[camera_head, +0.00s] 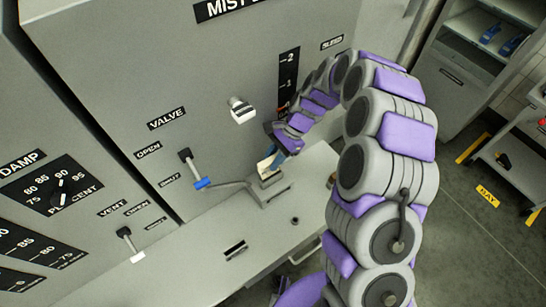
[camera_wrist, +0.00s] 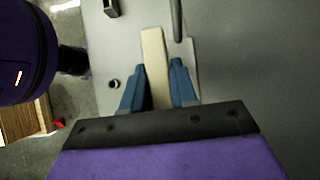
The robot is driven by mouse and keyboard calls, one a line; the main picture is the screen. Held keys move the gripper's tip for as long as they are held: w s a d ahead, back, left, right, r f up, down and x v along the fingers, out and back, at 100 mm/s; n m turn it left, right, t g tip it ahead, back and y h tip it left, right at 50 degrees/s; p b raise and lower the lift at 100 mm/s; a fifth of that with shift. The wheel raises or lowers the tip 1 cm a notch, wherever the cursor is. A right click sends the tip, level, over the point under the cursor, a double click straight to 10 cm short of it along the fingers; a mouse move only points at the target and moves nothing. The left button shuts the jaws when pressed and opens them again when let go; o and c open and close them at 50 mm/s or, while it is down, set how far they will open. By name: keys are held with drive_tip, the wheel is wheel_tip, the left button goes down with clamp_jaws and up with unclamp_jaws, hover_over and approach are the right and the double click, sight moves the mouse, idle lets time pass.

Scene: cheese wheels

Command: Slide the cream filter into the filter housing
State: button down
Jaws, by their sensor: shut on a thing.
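The cream filter (camera_head: 265,166) is a flat pale slab, held tilted over the filter housing in the head view. It also shows in the wrist view (camera_wrist: 154,52), upright in the picture between two blue fingers. My gripper (camera_head: 279,150) is shut on the filter; its fingers show on both sides of it in the wrist view (camera_wrist: 157,80). The filter housing (camera_head: 270,190) is a small grey box on the grey ledge. The filter's lower end is at the housing's top; I cannot tell whether it is inside. The housing is not clear in the wrist view.
A pipe (camera_head: 230,184) runs to the housing from the left. A blue-tipped valve lever (camera_head: 194,168) and a white knob (camera_head: 241,110) stick out of the panel. The ledge (camera_head: 200,262) is mostly clear, with a dark slot (camera_head: 236,249). A cart (camera_head: 512,165) stands right.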

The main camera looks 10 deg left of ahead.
drive_tip(key=shift+f+b, duration=0.65)
drive_tip(key=shift+f, duration=2.05)
drive_tip(key=c, duration=0.8)
unclamp_jaws()
drive_tip(key=v, duration=0.7)
drive_tip(key=shift+w, duration=0.15)
drive_tip(key=shift+r, duration=0.1)
